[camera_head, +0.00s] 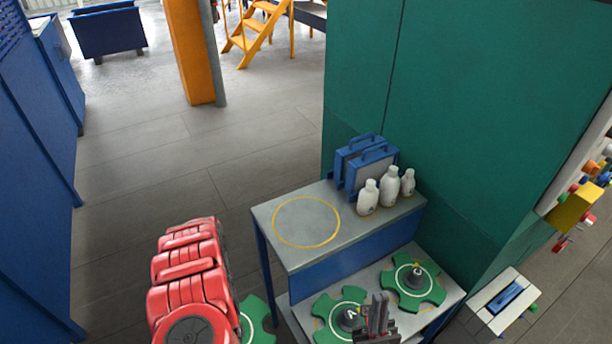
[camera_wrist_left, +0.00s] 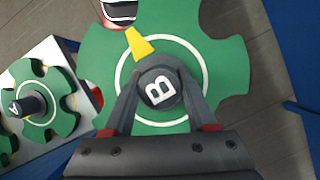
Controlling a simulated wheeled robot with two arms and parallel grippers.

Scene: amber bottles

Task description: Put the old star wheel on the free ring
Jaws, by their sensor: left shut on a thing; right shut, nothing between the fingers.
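A green star wheel with a white circle and a black knob marked B (camera_wrist_left: 222,55) fills the left wrist view. My left gripper (camera_wrist_left: 158,97) is shut on its knob. In the head view, part of this wheel (camera_head: 262,318) shows beside my red left arm, which hides the gripper. The free ring (camera_head: 306,246) is a yellow outline on the grey upper shelf, with nothing on it. My right gripper (camera_head: 377,312) is shut and empty, at the wheel marked A (camera_head: 325,305); contact cannot be told. Another green star wheel (camera_head: 432,293) lies on the lower shelf.
White bottles (camera_head: 389,190) and blue-framed panels (camera_head: 362,165) stand behind the ring on the upper shelf (camera_head: 262,214). A tall green cabinet wall (camera_head: 450,120) rises behind and right. Floor left of the stand is clear. Wheel A also shows in the left wrist view (camera_wrist_left: 50,82).

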